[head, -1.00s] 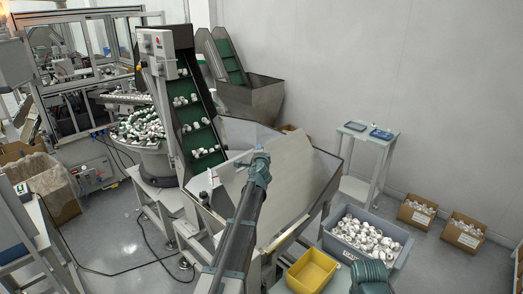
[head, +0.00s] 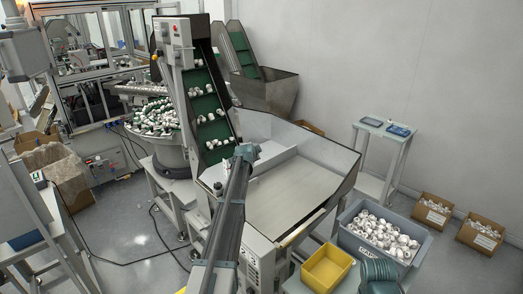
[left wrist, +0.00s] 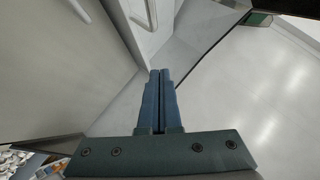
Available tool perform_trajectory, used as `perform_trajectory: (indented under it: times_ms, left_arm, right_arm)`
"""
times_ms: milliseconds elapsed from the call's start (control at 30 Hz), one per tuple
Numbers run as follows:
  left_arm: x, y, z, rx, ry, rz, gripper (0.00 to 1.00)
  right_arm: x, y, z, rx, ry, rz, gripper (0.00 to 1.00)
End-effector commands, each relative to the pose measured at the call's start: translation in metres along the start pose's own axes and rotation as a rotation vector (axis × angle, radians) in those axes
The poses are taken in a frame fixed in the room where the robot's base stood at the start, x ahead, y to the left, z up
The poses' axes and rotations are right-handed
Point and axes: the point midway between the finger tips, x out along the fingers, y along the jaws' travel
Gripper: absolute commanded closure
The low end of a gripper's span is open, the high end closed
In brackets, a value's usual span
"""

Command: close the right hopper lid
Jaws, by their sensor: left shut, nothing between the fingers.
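The right hopper (head: 345,152) is a large metal bin at the foot of the green inclined conveyor. Its pale flat lid panel (head: 300,195) lies low and nearly level across the front of the opening. The hopper's inside walls show behind it. My left gripper (head: 250,151) is above the hopper's left side, by the panel's left edge. In the left wrist view the left gripper (left wrist: 160,78) is shut and empty, with pale metal surfaces on both sides. I cannot tell whether it touches the panel.
A grey-blue crate of white caps (head: 350,235) and a yellow bin (head: 328,267) stand at the hopper's right front. A small side table (head: 372,123) and cardboard boxes (head: 431,213) are along the right wall. The green conveyor (head: 208,110) rises behind my left arm.

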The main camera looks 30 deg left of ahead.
Motion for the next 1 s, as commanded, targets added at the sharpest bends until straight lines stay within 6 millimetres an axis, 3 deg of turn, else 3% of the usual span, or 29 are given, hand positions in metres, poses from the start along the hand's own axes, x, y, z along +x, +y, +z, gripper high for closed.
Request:
perform_trajectory:
  times_ms: [100,400,633,1000]
  left_arm:
    - [0.023,0.009,0.02,-0.061,0.003,0.061,1.0]
    - [0.053,0.027,0.051,-0.109,0.006,0.11,1.0]
    - [0.063,0.033,0.061,-0.109,0.006,0.11,1.0]
    - [0.065,0.033,0.063,-0.109,0.006,0.11,1.0]
  right_arm:
    - [0.018,-0.002,-0.001,-0.002,0.0,0.0,0.5]
    - [0.054,-0.005,-0.003,-0.003,0.0,0.001,0.5]
    - [0.068,-0.006,-0.004,-0.002,0.0,0.001,0.5]
    - [0.07,-0.007,-0.004,-0.001,0.0,0.001,0.5]
